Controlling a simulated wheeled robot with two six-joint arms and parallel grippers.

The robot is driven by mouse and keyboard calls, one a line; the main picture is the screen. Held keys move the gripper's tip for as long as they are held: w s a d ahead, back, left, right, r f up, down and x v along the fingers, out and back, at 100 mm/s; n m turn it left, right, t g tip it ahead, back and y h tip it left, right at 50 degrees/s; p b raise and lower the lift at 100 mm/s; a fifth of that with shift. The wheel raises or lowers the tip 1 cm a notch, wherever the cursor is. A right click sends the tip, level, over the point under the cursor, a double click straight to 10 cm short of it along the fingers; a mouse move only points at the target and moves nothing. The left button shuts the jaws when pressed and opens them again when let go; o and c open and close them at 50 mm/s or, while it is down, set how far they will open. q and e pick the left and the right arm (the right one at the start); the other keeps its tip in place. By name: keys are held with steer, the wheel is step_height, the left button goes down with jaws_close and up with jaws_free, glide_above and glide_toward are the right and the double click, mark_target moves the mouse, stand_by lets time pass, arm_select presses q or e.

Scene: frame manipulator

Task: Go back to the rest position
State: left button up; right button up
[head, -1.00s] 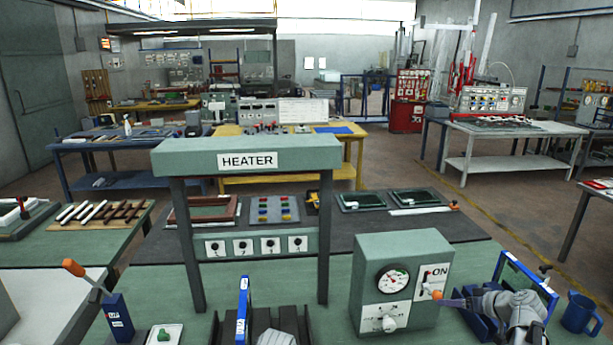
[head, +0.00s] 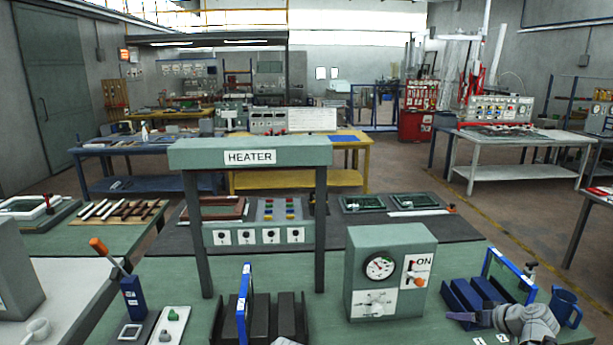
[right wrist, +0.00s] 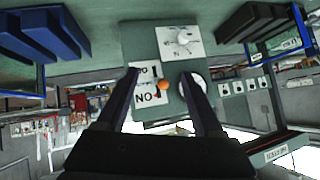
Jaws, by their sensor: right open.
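The green control box (head: 390,270) with gauge, dial and ON label stands at the right of the near bench. Its orange-knobbed switch (head: 418,280) is on the front face. My right gripper (head: 456,317) is right of and nearer than the box, clear of it. In the right wrist view my right gripper (right wrist: 161,75) is open and empty. The switch knob (right wrist: 164,85) appears between its fingers, beyond them and not held. My left gripper is out of view; a grey rounded part at the bottom edge is probably my left arm.
The HEATER frame (head: 250,157) stands left of the box. A blue frame stands in a black rack (head: 286,315). An orange-handled lever (head: 98,245) stands left. Bare bench shows between rack and box.

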steer(key=s+a+f+n+g+b, duration=0.1)
steer(key=s+a+f+g, duration=0.2)
steer(key=a, duration=0.8)
steer(key=s+a+f+n+g+b, duration=0.15)
steer(key=a+f, duration=0.25)
steer(key=a, duration=0.7)
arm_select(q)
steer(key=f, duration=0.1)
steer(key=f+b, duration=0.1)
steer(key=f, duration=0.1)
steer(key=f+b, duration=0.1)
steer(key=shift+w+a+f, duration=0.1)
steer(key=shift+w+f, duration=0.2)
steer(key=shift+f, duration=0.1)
arm_select(e)
steer(key=s+a+f+g+h, duration=0.2)
steer(key=s+a+f, duration=0.1)
steer(key=s+a, duration=0.4)
steer(key=s+a+f+g+h, duration=0.3)
steer(key=s+a, duration=0.5)
steer(key=s, duration=0.2)
steer(key=shift+s+a+h, duration=0.15)
steer(key=shift+a+h, duration=0.15)
steer(key=shift+o, duration=0.4)
